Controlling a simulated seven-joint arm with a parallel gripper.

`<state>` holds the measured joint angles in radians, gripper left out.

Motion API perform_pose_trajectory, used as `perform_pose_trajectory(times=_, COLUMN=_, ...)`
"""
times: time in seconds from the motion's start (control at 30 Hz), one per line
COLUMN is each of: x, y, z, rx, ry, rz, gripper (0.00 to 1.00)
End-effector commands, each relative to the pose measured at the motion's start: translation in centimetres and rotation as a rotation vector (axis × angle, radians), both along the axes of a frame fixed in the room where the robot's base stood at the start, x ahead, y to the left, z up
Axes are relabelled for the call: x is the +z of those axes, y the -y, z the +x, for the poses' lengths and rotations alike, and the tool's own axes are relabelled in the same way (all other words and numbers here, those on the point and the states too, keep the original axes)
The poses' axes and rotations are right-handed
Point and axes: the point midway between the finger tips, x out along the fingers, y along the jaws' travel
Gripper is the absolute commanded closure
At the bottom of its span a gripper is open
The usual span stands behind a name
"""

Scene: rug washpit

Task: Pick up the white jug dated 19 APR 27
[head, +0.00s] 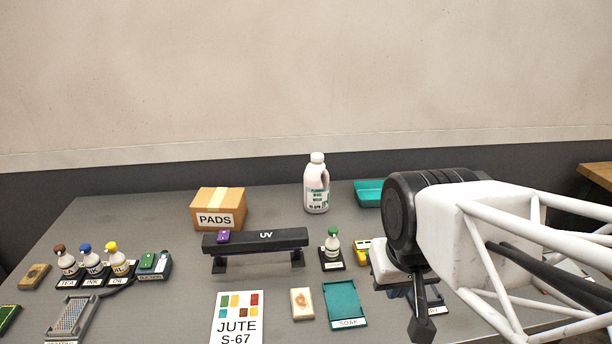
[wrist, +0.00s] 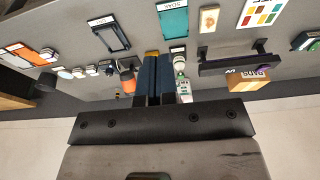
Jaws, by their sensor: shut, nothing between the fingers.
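A white jug (head: 316,187) with a white cap and a green and white label stands upright at the back middle of the table in the head view. The last label line seems to end in "APR 27", but the day is too small to read surely. In the wrist view the jug (wrist: 184,90) shows just right of the fingers, partly hidden by the gripper body. My gripper (head: 421,328) points down at the front right of the jug, well apart from it. In the wrist view its fingers (wrist: 158,62) are together and empty.
A PADS box (head: 209,219) stands left of the jug, with the UV bar (head: 265,239) in front. A green-capped bottle (head: 333,243) stands in front of the jug. A teal tray (head: 367,193) lies close on its right. Several dropper bottles (head: 90,262) stand at left.

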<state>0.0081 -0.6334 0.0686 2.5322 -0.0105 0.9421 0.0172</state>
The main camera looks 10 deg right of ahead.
Motion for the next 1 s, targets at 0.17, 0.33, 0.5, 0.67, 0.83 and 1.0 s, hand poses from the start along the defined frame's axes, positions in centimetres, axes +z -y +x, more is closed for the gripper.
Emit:
perform_pose_trajectory(times=0.17, x=0.0, y=0.0, z=0.0, rx=0.0, ry=0.0, rz=0.0, gripper=1.0)
perform_pose_trajectory(times=0.33, x=0.0, y=0.0, z=0.0, rx=0.0, ry=0.0, rz=0.0, gripper=1.0)
perform_pose_trajectory(times=0.5, x=0.0, y=0.0, z=0.0, rx=0.0, ry=0.0, rz=0.0, gripper=0.8)
perform_pose_trajectory(times=0.67, x=0.0, y=0.0, z=0.0, rx=0.0, ry=0.0, rz=0.0, gripper=0.56)
perform_pose_trajectory(times=0.83, x=0.0, y=0.0, z=0.0, rx=0.0, ry=0.0, rz=0.0, gripper=0.3)
perform_pose_trajectory(times=1.0, x=0.0, y=0.0, z=0.0, rx=0.0, ry=0.0, rz=0.0, gripper=0.1)
